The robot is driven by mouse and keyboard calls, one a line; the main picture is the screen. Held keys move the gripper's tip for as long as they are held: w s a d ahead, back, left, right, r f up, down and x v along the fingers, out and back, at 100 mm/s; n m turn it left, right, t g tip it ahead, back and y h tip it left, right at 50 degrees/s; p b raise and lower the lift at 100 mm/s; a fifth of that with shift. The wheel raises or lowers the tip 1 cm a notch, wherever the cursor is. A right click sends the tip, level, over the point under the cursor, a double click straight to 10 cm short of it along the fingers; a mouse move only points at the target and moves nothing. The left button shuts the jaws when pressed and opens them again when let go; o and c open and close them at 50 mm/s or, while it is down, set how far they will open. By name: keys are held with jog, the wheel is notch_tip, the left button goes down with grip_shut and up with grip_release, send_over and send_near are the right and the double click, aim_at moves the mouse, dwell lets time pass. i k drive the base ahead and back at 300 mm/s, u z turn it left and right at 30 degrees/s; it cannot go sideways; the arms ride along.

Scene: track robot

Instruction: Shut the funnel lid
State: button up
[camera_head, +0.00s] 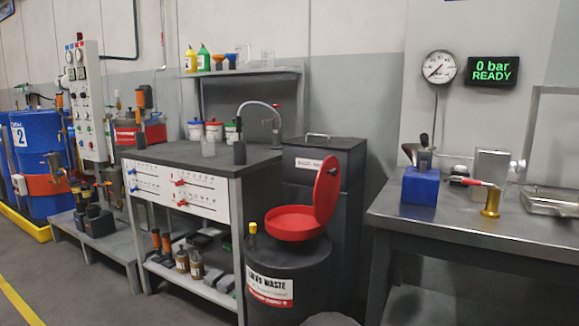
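The red funnel (292,224) sits on top of a dark waste drum (318,282). Its round red lid (327,190) stands open and nearly upright at the right side of the funnel, with a small dark knob or latch near its top. The drum has a white and red label that reads as liquid waste. A small yellow-topped fitting (252,229) stands on the drum's left rim. My gripper does not show in this view.
A workbench (190,158) stands left of the drum, and a dark cabinet (348,160) stands behind it. A metal table (460,225) with a blue block (420,187) and a red-handled valve (490,200) is at the right. Floor shows at the lower left.

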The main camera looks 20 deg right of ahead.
aim_at(327, 186)
jog(key=z, duration=0.1)
jog(key=i, duration=0.9)
jog(key=z, duration=0.55)
